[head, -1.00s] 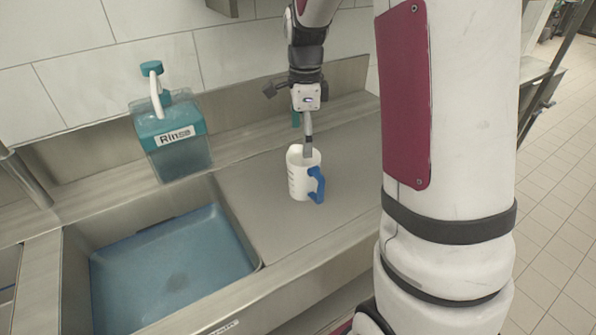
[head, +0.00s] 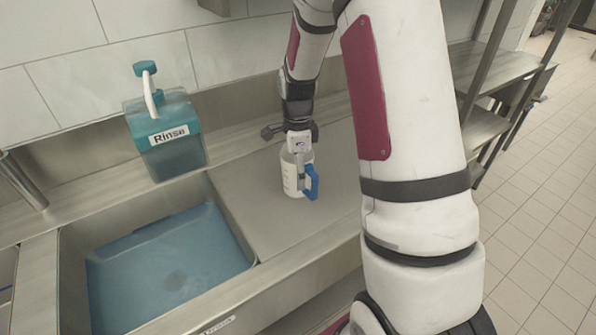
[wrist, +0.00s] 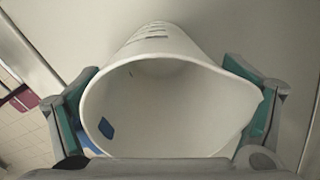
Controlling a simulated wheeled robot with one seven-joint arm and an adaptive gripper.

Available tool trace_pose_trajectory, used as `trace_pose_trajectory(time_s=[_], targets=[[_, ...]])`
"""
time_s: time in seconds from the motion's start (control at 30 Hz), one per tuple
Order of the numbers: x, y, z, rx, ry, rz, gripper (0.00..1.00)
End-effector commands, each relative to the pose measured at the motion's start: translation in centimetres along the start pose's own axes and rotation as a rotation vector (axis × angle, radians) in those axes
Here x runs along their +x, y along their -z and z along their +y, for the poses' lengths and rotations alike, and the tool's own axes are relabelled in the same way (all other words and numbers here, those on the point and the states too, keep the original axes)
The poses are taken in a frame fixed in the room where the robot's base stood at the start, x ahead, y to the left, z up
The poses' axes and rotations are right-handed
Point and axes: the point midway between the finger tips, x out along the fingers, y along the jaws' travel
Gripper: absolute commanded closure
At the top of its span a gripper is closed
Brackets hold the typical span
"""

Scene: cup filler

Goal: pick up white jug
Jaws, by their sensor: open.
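The white jug (head: 291,181) with a blue handle (head: 311,184) stands upright on the steel counter right of the sink. My gripper (head: 299,160) is right above and around the top of the jug, pointing down. In the wrist view the jug's open mouth (wrist: 165,105) fills the middle, and the jug looks empty. The open fingers of my gripper (wrist: 168,112) stand on both sides of the jug, with teal pads facing its wall. Whether the pads touch the wall is hard to tell. My arm hides nothing of the handle in the head view.
A sink basin (head: 75,215) with blue water (head: 165,265) lies left of the jug. A teal rinse dispenser (head: 168,135) with a pump stands behind the sink by the tiled wall. The counter (head: 255,225) around the jug is clear. A shelf rack stands at the right.

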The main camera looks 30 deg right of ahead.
Motion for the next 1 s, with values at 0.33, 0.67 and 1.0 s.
trace_pose_trajectory(time_s=[0.33,0.67,1.0], targets=[[0.0,0.0,0.0,0.0,0.0,0.0,0.51],[0.0,0.0,0.0,0.0,0.0,0.0,0.53],[-1.4,-0.1,-0.1,-0.001,0.003,0.0,0.53]])
